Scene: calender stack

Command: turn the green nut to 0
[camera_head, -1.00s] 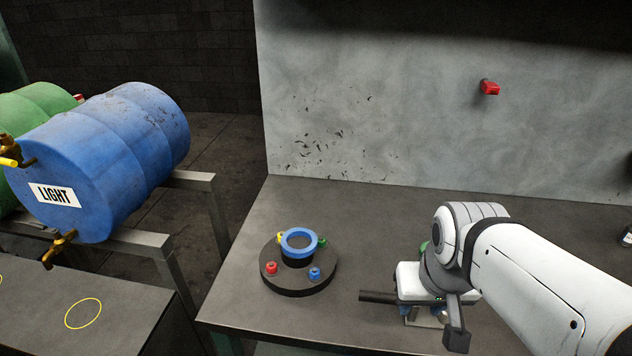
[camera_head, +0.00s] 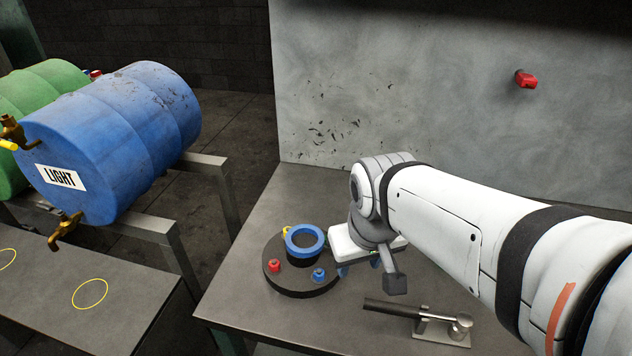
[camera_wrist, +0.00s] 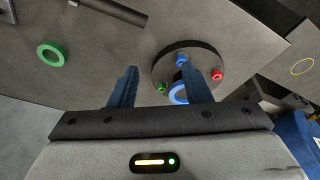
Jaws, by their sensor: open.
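A round black base (camera_head: 301,290) stands on the bench with a blue ring (camera_head: 304,253) on top. Around it sit a red nut (camera_head: 274,265), a blue nut (camera_head: 319,275) and a yellow one (camera_head: 287,231). The green nut (camera_wrist: 161,87) shows small in the wrist view, between my fingers in the picture; my arm hides it in the head view. My gripper (camera_wrist: 159,68) is open and empty. In the head view it hangs just right of the base, apparently above bench height. I cannot read a number by the green nut.
A loose green ring (camera_wrist: 52,54) lies on the bench. A black-handled tool (camera_head: 418,313) lies at the front right. A grey wall with a red knob (camera_head: 526,79) rises behind.

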